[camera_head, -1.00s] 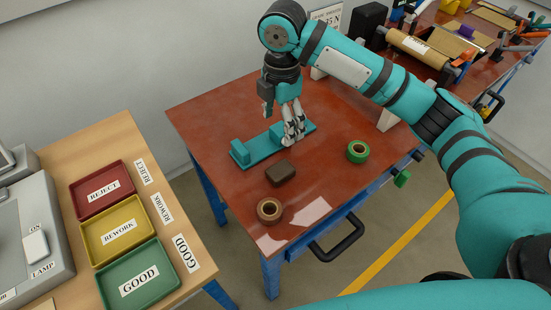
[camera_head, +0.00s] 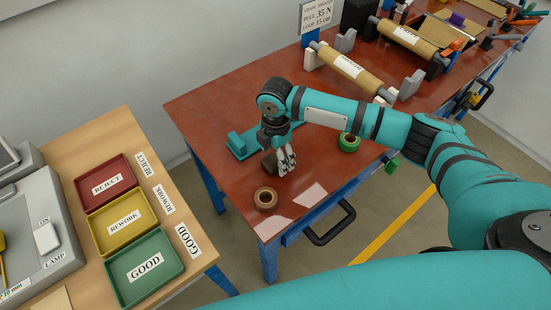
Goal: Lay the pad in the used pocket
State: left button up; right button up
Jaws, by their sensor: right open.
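A small dark brown block (camera_head: 268,158), which may be the pad, lies on the red-brown table top and is partly hidden by my right gripper. My right gripper (camera_head: 287,165) points down at the block's right side, with its jaws open. I cannot tell whether the fingers touch the block. I cannot make out a pocket marked as used. The teal fixture (camera_head: 237,146) stands just behind and left of the gripper, partly covered by it. My left gripper is not in view.
A brown tape roll (camera_head: 265,198) sits in front of the block, and a green tape roll (camera_head: 349,142) sits to its right. Paper rolls on stands (camera_head: 350,68) are at the back. REJECT (camera_head: 106,184), REWORK (camera_head: 123,219) and GOOD (camera_head: 146,264) trays stand on the left bench.

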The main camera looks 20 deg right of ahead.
jog(key=shift+f, duration=0.9)
jog(key=c, duration=1.1)
